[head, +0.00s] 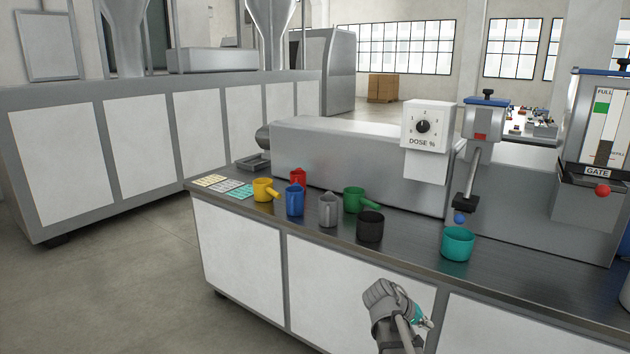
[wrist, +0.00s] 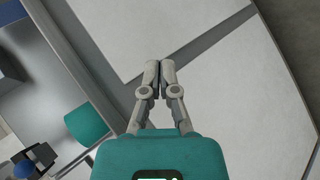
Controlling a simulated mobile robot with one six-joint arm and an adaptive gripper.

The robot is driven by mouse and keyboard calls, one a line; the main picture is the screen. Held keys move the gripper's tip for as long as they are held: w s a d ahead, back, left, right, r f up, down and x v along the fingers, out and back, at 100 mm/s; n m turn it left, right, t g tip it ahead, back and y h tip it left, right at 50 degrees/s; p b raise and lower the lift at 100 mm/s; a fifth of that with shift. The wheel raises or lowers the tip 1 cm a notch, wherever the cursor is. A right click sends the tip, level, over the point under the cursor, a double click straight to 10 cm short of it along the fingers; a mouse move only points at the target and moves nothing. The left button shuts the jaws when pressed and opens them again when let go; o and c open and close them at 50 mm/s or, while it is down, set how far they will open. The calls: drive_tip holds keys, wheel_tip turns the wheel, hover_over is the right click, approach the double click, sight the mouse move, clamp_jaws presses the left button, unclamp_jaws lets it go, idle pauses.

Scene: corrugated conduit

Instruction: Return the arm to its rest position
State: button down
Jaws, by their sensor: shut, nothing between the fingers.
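My gripper (head: 424,322) shows at the lower middle of the head view, in front of the bench's white front panels and below the worktop edge. In the wrist view its two grey fingers (wrist: 159,80) meet at the tips, shut with nothing between them. The wrist view looks onto the white panels of the bench front. My forearm comes up from the bottom edge of the head view. The gripper touches nothing that I can see.
A teal cup (head: 457,243) stands near the worktop's front edge, close to my gripper. Several other cups, including a black one (head: 370,226) and a blue one (head: 295,201), stand farther left. A dosing unit (head: 428,128) rises behind. The floor (head: 130,290) at left is clear.

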drive_tip(key=s+a+f+g+y, duration=0.1)
drive_tip(key=s+a+f+y, duration=0.2)
drive_tip(key=s+a+y, duration=0.25)
drive_tip(key=s+a+f+g+y, duration=0.1)
drive_tip(key=s+a+f+y, duration=0.25)
drive_tip(key=s+a, duration=0.35)
wheel_tip(320, 180, up, 31)
drive_tip(key=p, duration=3)
drive_tip(key=shift+w+f+m+y+p, duration=0.2)
drive_tip(key=shift+m+y+p, duration=0.1)
drive_tip(key=shift+m, duration=0.1)
